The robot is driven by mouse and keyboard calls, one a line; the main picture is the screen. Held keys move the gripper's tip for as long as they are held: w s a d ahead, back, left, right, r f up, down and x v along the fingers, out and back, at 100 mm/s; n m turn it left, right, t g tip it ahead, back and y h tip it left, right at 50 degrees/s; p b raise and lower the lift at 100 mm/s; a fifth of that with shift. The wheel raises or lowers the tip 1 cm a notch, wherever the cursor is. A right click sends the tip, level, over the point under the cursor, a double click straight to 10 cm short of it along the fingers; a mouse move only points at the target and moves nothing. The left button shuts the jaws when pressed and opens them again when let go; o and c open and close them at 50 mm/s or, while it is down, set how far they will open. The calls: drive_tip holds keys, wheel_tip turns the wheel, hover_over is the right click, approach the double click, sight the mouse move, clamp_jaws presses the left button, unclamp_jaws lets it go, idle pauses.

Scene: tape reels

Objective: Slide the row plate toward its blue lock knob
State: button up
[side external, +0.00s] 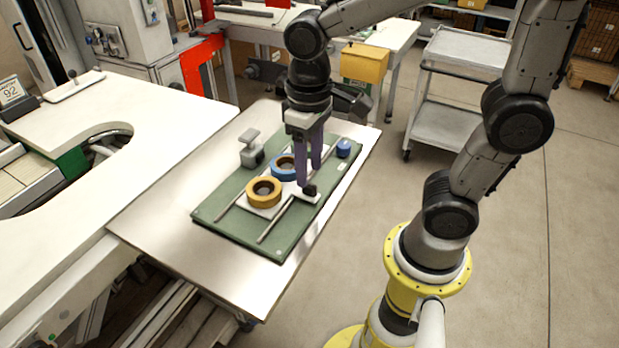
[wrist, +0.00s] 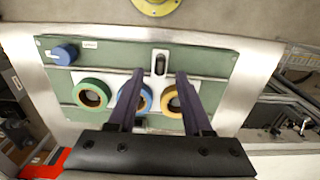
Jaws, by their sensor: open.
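The white row plate (side external: 270,213) sits on rails on a green board (side external: 225,216). It carries a yellow reel (side external: 264,192), a blue reel (side external: 283,167) and a green-rimmed reel (wrist: 91,95) in a row. A dark upright handle (side external: 309,190) stands on the plate's tab and also shows in the wrist view (wrist: 160,63). The blue lock knob (side external: 343,148) is at the board's far right end, and at the left in the wrist view (wrist: 65,54). My gripper (wrist: 160,74) is open, its fingertips on either side of the handle; contact cannot be told.
A grey clamp-like block (side external: 251,150) stands on the board's far edge. The board lies on a metal-topped table (side external: 185,235). A white bench (side external: 110,150) adjoins on the left. A grey cart (side external: 460,55) stands beyond, with open floor between.

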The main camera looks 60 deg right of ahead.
sight(310, 183)
drive_tip(key=shift+f, duration=1.85)
clamp_jaws()
